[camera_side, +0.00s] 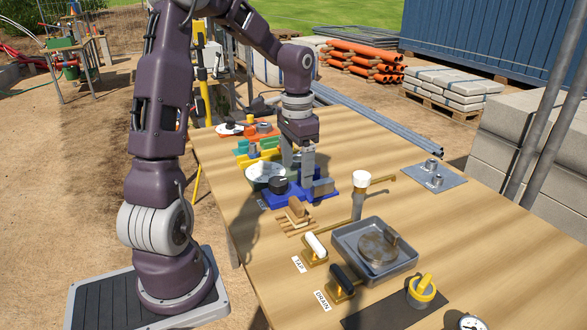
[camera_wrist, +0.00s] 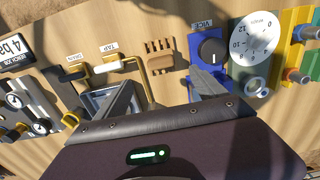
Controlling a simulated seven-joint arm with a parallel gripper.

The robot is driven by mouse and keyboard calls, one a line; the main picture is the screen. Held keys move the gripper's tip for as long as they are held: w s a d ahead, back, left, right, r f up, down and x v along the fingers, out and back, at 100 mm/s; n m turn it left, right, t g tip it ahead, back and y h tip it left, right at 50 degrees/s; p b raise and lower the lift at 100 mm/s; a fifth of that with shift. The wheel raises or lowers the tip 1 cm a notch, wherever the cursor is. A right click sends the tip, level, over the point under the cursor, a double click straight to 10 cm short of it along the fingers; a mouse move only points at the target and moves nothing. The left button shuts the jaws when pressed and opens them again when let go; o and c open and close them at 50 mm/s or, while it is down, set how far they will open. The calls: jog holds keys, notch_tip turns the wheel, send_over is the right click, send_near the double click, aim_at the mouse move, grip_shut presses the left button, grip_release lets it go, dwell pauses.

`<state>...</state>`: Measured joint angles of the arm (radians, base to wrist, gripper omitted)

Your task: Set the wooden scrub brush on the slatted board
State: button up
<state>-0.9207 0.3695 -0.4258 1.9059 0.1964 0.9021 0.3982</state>
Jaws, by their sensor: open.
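The wooden scrub brush (camera_side: 298,209) is a small brown block near the middle of the table in the side view. My gripper (camera_side: 298,167) is open, pointing down, above and behind the brush, by the blue vice. In the wrist view my spread fingers (camera_wrist: 166,95) hold nothing and are apart from the brush.
The blue vice (camera_side: 320,189) with a black knob stands close to my fingers. A white-topped tap post (camera_side: 360,190), a grey basin (camera_side: 350,262) and handles labelled TAP and DRAIN are toward the front. A round dial (camera_wrist: 256,32) lies beyond the vice. Bare wood shows at right.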

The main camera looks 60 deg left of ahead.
jog(key=s+d+r+t+y, duration=0.2)
jog(key=s+d+r, duration=0.3)
jog(key=d+r, duration=0.45)
jog(key=s+d+t+h, duration=0.2)
jog(key=s+d+t, duration=0.1)
jog(key=s+d, duration=0.7)
jog(key=shift+s+d+r+t, duration=0.25)
jog(key=shift+s+t, duration=0.05)
jog(key=shift+s, duration=0.1)
